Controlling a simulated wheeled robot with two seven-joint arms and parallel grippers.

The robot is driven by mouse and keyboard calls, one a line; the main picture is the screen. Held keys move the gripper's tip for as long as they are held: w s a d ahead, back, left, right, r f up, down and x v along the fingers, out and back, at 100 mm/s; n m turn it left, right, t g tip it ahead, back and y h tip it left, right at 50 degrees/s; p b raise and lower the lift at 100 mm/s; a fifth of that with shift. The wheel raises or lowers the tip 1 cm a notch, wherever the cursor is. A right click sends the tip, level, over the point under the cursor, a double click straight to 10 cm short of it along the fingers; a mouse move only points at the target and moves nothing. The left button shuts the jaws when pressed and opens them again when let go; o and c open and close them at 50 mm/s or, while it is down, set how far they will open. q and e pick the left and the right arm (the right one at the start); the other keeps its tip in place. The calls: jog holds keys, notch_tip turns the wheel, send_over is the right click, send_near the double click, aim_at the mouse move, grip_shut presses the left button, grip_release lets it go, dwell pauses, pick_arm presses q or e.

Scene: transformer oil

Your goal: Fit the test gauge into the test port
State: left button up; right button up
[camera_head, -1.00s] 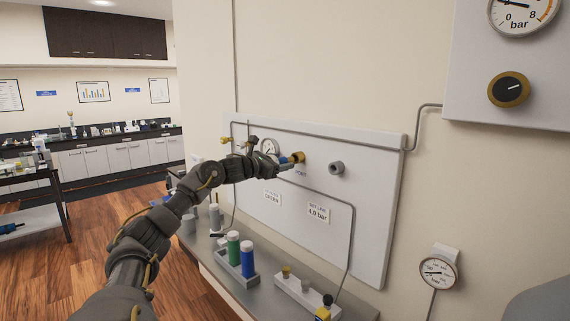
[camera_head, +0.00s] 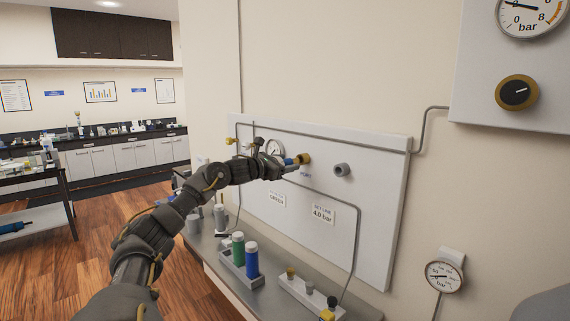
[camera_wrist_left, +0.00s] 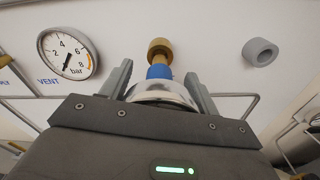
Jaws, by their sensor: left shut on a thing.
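The test gauge (camera_wrist_left: 162,90) is between the fingers of my left gripper (camera_wrist_left: 160,88); the wrist view shows its silver rim, blue collar and a short brass stem. In the head view its blue collar (camera_head: 290,161) shows beyond my left gripper (camera_head: 277,166), which is shut on the gauge. The brass test port (camera_head: 304,159) is on the wall panel, also in the wrist view (camera_wrist_left: 159,47). The stem points at the port and overlaps it in the picture. I cannot tell whether it is inside or just in front. My right gripper is not in view.
A grey port (camera_head: 342,170) sits right of the brass one on the panel (camera_head: 375,215). A dial gauge (camera_wrist_left: 68,54) and pipes (camera_head: 356,235) lie close by. Below, the bench (camera_head: 225,270) holds a tray (camera_head: 240,268) with green and blue bottles and a small rack (camera_head: 300,290).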

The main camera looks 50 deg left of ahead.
aim_at(294, 161)
pick_arm(q)
jog(key=shift+w+r+p, duration=0.15)
jog(key=shift+w+p, duration=1)
jog(key=shift+p, duration=0.45)
dwell(0.3)
jog(key=shift+w, duration=1.05)
jog(key=o, duration=1.3)
jog(key=shift+o, duration=0.2)
jog(key=shift+f, duration=0.2)
jog(key=shift+s, duration=0.1)
jog(key=s+b, duration=0.8)
jog(key=s, duration=0.2)
jog(key=shift+s+d+r+b, duration=0.25)
jog(key=shift+r+b, duration=0.05)
jog(key=shift+r, duration=0.05)
